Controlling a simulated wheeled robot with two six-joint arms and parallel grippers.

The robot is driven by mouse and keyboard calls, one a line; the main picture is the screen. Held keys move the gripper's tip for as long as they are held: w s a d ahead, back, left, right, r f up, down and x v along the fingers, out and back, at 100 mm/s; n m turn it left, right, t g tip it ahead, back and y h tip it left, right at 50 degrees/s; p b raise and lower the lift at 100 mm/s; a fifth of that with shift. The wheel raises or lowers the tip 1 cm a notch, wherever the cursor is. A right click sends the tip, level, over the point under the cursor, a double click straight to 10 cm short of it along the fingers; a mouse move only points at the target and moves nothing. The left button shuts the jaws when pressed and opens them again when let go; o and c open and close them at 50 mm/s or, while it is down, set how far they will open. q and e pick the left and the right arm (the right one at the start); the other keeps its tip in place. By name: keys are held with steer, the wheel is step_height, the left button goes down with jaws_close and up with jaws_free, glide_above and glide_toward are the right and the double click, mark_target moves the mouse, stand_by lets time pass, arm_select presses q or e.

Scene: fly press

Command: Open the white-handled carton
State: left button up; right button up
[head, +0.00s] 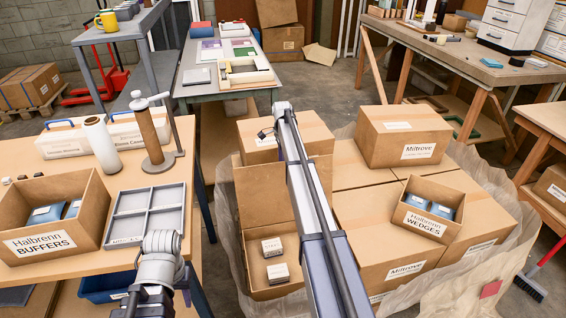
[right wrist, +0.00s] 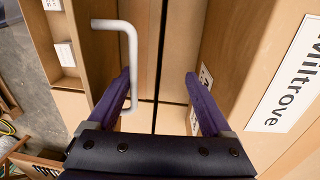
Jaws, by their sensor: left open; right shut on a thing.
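A white C-shaped handle (right wrist: 130,62) stands out from a brown cardboard panel in the right wrist view. My right gripper (right wrist: 158,78) is at this handle, its left finger against the white bar; the grip is seen only in part. In the head view my right arm hides the handle and this gripper. An open carton (head: 262,292) with an upright flap (head: 262,190) is beside that arm and holds small labelled boxes (head: 277,272). I cannot tell whether the handle belongs to it. My left gripper (head: 161,243) is open, near the front of the left table.
Miltrove cartons (head: 405,150) crowd the right of my arm, with a Halbrenn Wedges box (head: 428,190) on top. The left table bears a Halbrenn Buffers box (head: 92,225), a grey divided tray (head: 145,200) and white boxes (head: 65,142). Floor shows beyond the cartons.

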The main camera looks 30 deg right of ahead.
step_height(320, 180, up, 8)
steer(key=p, duration=0.7)
steer(key=shift+w+f, duration=0.15)
steer(key=shift+w, duration=0.2)
